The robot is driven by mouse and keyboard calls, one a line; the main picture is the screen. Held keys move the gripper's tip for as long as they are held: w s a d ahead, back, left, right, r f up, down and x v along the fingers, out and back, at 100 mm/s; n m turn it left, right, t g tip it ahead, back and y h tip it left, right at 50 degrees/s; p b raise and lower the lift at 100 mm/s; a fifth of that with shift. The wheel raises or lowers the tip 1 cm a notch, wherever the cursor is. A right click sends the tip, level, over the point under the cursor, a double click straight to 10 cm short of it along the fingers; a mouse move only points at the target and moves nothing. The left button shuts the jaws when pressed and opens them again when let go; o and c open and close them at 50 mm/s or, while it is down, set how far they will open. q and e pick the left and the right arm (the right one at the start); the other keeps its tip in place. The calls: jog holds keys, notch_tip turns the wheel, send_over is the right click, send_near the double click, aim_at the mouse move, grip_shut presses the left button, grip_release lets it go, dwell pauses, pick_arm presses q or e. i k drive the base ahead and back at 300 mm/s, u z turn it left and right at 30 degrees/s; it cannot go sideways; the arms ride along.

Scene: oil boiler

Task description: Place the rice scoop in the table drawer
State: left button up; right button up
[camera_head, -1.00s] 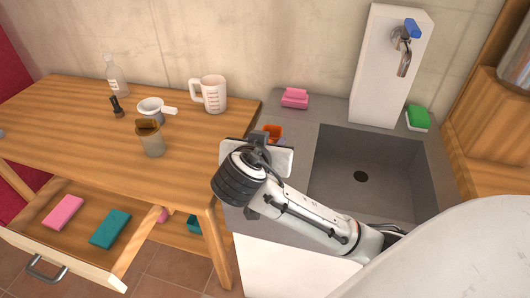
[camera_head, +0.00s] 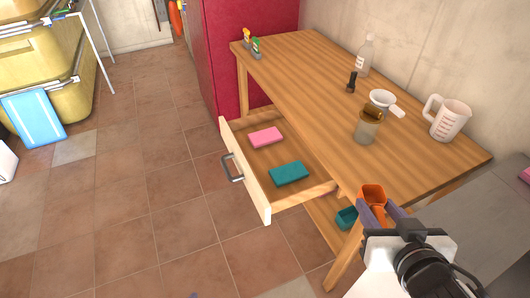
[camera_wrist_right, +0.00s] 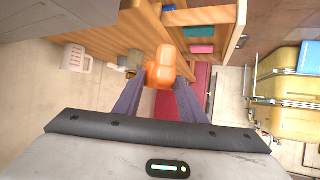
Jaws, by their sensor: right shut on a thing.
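The orange rice scoop (camera_head: 372,194) is held between the fingers of my right gripper (camera_head: 382,214), near the table's front right corner. In the right wrist view the scoop (camera_wrist_right: 160,70) sits between the two purple fingertips of the gripper (camera_wrist_right: 157,82). The wooden table (camera_head: 300,78) has its drawer (camera_head: 245,172) pulled open toward the left. The drawer holds a pink block (camera_head: 266,138) and a teal block (camera_head: 289,174), with bare floor around them. The scoop is outside the drawer, to its right. My left gripper does not show.
On the table stand a bottle (camera_head: 365,57), a white strainer (camera_head: 382,100), a brownish container (camera_head: 367,128) and a measuring jug (camera_head: 450,119). A teal object (camera_head: 346,218) lies on the lower shelf. The tiled floor (camera_head: 165,190) left of the drawer is clear.

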aim_at(276, 158)
jog(key=u, duration=1.05)
jog(key=i, duration=3.6)
jog(key=z, duration=3.85)
